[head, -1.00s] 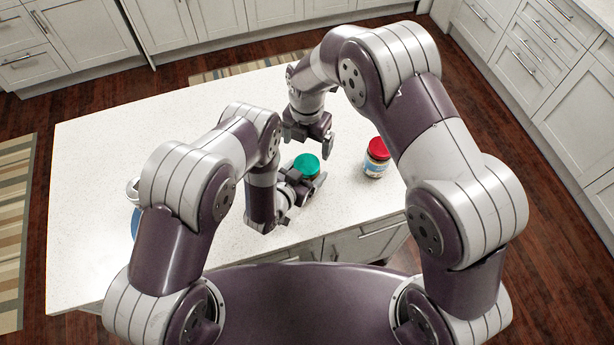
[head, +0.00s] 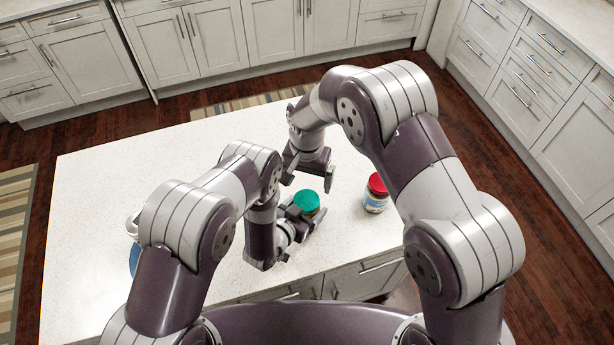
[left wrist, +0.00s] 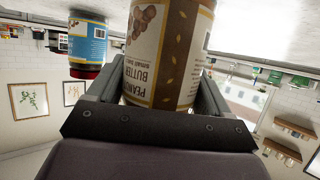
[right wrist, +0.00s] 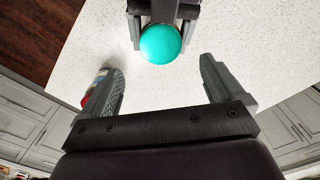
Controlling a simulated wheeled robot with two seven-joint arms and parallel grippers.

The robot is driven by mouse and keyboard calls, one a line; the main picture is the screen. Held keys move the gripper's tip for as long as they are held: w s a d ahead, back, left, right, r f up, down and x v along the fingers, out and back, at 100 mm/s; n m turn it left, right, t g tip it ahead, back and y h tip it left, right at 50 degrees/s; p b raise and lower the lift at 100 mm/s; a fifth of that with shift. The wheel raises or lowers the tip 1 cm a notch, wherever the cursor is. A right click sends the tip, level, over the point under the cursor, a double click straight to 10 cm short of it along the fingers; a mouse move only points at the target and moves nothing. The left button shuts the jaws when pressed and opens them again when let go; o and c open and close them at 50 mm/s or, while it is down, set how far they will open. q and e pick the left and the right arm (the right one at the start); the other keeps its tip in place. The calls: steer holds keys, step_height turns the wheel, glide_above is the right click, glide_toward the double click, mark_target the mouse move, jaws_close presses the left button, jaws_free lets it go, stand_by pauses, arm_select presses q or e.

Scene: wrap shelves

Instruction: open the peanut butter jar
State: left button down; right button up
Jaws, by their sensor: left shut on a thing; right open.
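The peanut butter jar with a green lid (head: 306,201) stands on the white counter. Its label reads peanut butter in the left wrist view (left wrist: 165,55), where the picture is upside down. My left gripper (head: 308,220) is shut around the jar's body. The lid is still on the jar and shows as a round green cap in the right wrist view (right wrist: 160,44). My right gripper (head: 308,176) is open and empty, above and behind the jar. Its fingers (right wrist: 160,85) point down toward the counter, with the lid ahead between them.
A second jar with a red lid (head: 376,193) stands to the right on the counter (head: 110,200). It also shows in the left wrist view (left wrist: 88,42). A blue and white object (head: 134,245) is partly hidden behind my left arm.

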mark_target(307, 199)
steer(key=shift+m, duration=0.7)
steer(key=shift+f+m, duration=0.25)
steer(key=shift+m, duration=0.05)
step_height(307, 199, down, 8)
steer(key=shift+r, duration=0.25)
steer(key=c, duration=1.1)
steer(key=n, duration=0.6)
steer(key=shift+n, duration=0.4)
